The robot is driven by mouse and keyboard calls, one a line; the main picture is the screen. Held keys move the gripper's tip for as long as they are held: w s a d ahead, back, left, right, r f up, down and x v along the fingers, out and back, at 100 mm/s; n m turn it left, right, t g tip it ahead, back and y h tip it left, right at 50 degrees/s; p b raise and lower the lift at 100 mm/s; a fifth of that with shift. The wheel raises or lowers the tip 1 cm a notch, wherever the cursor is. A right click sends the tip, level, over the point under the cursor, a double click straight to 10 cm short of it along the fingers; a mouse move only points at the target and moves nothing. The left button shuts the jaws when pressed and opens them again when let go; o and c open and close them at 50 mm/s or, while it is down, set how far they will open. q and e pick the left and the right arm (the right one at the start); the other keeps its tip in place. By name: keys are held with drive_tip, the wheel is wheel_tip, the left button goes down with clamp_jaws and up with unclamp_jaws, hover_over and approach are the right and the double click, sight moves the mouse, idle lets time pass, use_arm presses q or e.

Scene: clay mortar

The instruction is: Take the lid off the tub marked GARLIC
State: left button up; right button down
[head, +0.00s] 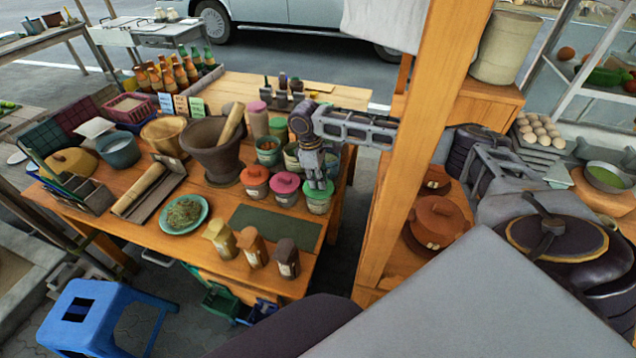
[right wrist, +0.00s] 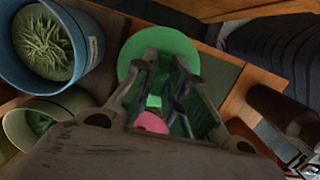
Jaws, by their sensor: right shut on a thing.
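Three small lidded tubs stand in a row on the wooden table in the head view: a red-lidded one (head: 255,181), a pink-lidded one (head: 287,189) and a green-lidded one (head: 318,205). Their labels are too small to read, so I cannot tell which says GARLIC. My right gripper (head: 318,182) points down onto the green lid and is shut on it at its top. In the right wrist view the green lid (right wrist: 158,45) shows around and beyond the fingers (right wrist: 160,105). I cannot tell whether the lid is seated or slightly raised. My left gripper is not in view.
A dark green mat (head: 276,227) lies in front of the tubs, with three small jars (head: 251,247) before it. A large mortar (head: 213,150) with a pestle stands to the left. Open pails (head: 268,150) stand behind. A wooden post (head: 415,150) rises at the right.

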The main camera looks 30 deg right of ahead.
wheel_tip(320, 180, up, 9)
idle(0.5)
idle(0.5)
